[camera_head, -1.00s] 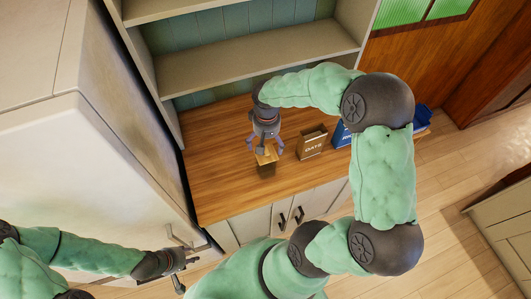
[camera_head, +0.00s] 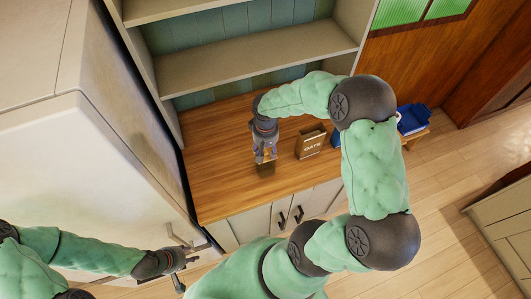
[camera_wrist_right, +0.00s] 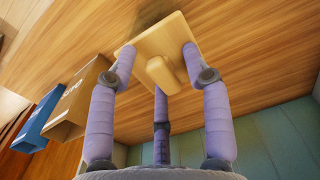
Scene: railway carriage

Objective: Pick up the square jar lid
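The square jar lid (camera_wrist_right: 150,42) is a pale wooden plate with an oblong knob (camera_wrist_right: 162,75), in the right wrist view. My right gripper (camera_wrist_right: 160,68) has its fingers spread around the knob, with visible gaps on both sides; the outer fingertips overlap the lid's edges. Whether they touch the lid is unclear. In the head view my right gripper (camera_head: 265,156) points down over the counter and mostly hides the lid. A dark, unclear shape lies just below it. My left gripper (camera_head: 183,263) is at lower left by the white cabinet, away from the lid; its fingers are too small to judge.
An oats box (camera_head: 311,142) stands right of the gripper on the wooden counter (camera_head: 215,180), with blue items (camera_head: 411,119) farther right. The wrist view shows a brown box (camera_wrist_right: 78,98) and a blue box (camera_wrist_right: 42,120). Shelves (camera_head: 255,62) rise behind; counter left of the gripper is clear.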

